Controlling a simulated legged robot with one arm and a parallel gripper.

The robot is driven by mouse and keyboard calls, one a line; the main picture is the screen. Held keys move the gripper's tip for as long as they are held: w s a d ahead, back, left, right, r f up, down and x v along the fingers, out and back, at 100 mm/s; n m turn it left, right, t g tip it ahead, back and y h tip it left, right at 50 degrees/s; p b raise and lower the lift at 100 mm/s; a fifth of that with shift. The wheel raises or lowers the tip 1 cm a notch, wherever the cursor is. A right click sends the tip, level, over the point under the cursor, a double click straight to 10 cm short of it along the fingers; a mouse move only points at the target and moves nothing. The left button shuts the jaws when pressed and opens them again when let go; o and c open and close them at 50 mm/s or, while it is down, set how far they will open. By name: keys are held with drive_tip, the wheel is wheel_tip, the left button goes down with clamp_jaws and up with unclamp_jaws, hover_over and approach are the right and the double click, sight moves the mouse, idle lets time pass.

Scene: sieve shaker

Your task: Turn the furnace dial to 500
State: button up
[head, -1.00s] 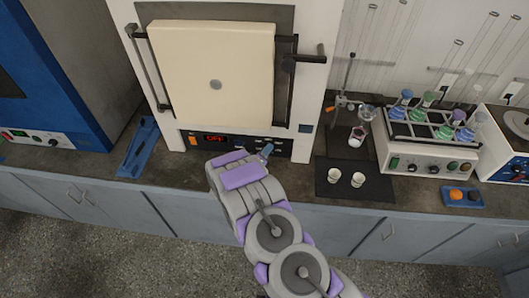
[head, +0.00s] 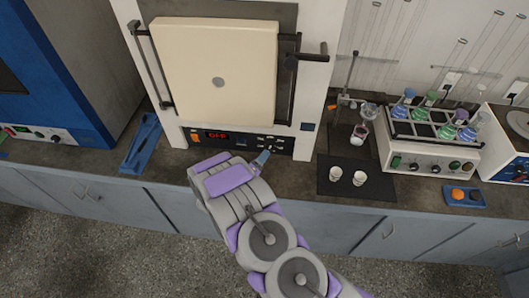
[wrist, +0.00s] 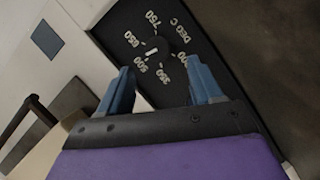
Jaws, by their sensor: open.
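The furnace (head: 222,75) stands at the back with its cream door shut. Its black control panel (head: 236,139) has a red lit display (head: 216,135), too small to read surely. In the wrist view the round black dial (wrist: 163,45) shows a white pointer mark, ringed by numbers including 750, 650, 500 and 350. The mark seems to point between 650 and 500; I cannot tell exactly. My gripper (wrist: 162,86) is open, its two blue fingers apart and empty, just short of the dial. In the head view my gripper (head: 262,158) is in front of the panel's right part.
A blue tray (head: 141,143) lies on the counter left of the furnace. To the right, a black mat (head: 325,183) holds two white cups, beside a stand with a flask and a rack (head: 430,130) of coloured flasks. A furnace door handle (head: 312,57) sticks out on the right.

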drive_tip(key=v, duration=1.1)
drive_tip(key=shift+p, duration=0.35)
drive_tip(key=shift+f, duration=0.1)
